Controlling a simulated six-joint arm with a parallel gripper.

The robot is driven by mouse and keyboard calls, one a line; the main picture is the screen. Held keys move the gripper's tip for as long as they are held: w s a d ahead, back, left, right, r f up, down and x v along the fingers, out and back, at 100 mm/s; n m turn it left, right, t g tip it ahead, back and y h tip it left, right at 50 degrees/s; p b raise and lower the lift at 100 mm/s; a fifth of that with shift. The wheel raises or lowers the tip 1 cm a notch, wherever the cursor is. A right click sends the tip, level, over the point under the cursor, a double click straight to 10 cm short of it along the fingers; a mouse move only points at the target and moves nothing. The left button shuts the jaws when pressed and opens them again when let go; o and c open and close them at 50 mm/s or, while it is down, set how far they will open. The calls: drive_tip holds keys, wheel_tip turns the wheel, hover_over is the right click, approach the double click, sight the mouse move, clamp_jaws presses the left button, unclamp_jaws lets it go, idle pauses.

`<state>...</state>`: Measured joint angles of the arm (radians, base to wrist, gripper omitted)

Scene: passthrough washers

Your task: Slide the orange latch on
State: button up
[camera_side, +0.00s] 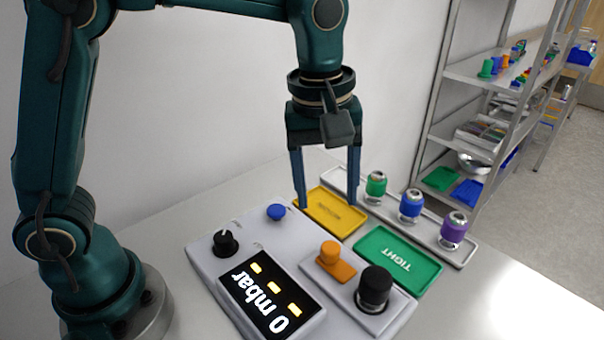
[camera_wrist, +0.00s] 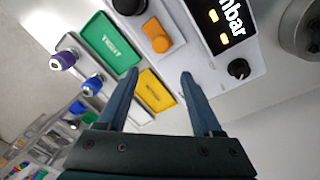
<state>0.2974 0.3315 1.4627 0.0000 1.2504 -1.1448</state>
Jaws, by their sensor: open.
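The orange latch (camera_side: 335,262) is a small slider with a raised round knob on the light grey console, between the display and a black cylindrical knob (camera_side: 374,288). In the wrist view the orange latch (camera_wrist: 157,36) is ahead of the fingers, near the top middle. My gripper (camera_side: 328,206) is open and empty, pointing down above the yellow tray, behind the latch in the side view. Its two blue fingers also show in the wrist view (camera_wrist: 158,80), apart from the latch.
The console's display (camera_side: 270,300) reads 0 mbar. A black dial (camera_side: 225,242) and a blue button (camera_side: 276,212) are beside it. A yellow tray (camera_side: 322,212) and a green TIGHT tray (camera_side: 398,258) are empty. A grey rack (camera_side: 428,232) holds green, blue and purple fittings.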

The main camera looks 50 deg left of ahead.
drive_tip(key=g, duration=0.1)
hover_over(331, 247)
drive_tip(key=shift+m, duration=0.4)
wheel_tip(331, 247, down, 4)
drive_tip(key=shift+f, duration=2.35)
clamp_jaws()
